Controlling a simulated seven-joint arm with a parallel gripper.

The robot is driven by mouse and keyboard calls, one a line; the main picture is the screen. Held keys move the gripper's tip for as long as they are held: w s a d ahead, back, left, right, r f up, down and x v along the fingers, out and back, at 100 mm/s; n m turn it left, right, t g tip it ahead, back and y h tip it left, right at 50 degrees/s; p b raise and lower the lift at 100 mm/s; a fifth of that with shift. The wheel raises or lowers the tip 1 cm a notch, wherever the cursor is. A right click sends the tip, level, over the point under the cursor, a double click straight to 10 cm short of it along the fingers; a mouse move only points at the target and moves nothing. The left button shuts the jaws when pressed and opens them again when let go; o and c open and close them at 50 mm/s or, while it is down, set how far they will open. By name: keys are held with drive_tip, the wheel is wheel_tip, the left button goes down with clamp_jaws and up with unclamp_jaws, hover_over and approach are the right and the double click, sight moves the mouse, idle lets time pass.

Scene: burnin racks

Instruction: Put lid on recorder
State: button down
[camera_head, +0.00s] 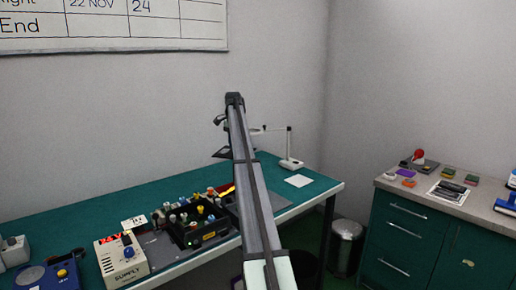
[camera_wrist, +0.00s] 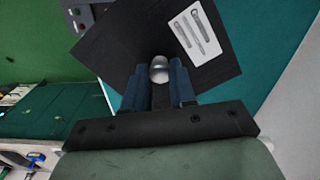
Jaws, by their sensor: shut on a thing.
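My gripper (camera_wrist: 160,82) is shut on the round silver knob of a black square lid (camera_wrist: 125,45) in the wrist view. The lid bears a white label with wrench-like drawings. In the head view, my gripper (camera_head: 219,120) is small and dark at the far end of my raised arm, above the green bench. A dark flat shape (camera_head: 221,153) below it may be the lid. I cannot identify the recorder for certain. An open black box (camera_head: 203,235) holding several small coloured parts stands on the bench, left of my arm.
A white supply box (camera_head: 121,262) and a blue device (camera_head: 48,277) stand at the bench's left. A magnifier lamp (camera_head: 290,163) stands at the back right. A grey panel with coloured buttons (camera_wrist: 83,18) is partly behind the lid. A cabinet (camera_head: 420,235) is at right.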

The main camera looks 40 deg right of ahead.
sight(220, 155)
drive_tip(key=shift+m, duration=0.4)
drive_tip(key=a, duration=0.5)
drive_tip(key=a+f, duration=0.1)
drive_tip(key=a, duration=0.1)
drive_tip(key=shift+w+a+f, duration=0.1)
drive_tip(key=shift+w+a, duration=0.15)
drive_tip(key=shift+w, duration=0.1)
drive_tip(key=s+a+f+m, duration=0.3)
drive_tip(key=s+a+f, duration=0.2)
drive_tip(key=a+f, duration=0.2)
drive_tip(key=s+a+f+m, duration=0.3)
drive_tip(key=s+a+f, duration=0.3)
drive_tip(key=a, duration=0.6)
drive_tip(key=shift+s+f, duration=0.25)
drive_tip(key=shift+f, duration=0.6)
drive_tip(key=shift+f, duration=0.5)
drive_tip(key=c, duration=0.8)
unclamp_jaws()
drive_tip(key=shift+c, duration=0.2)
drive_tip(key=shift+r, duration=0.1)
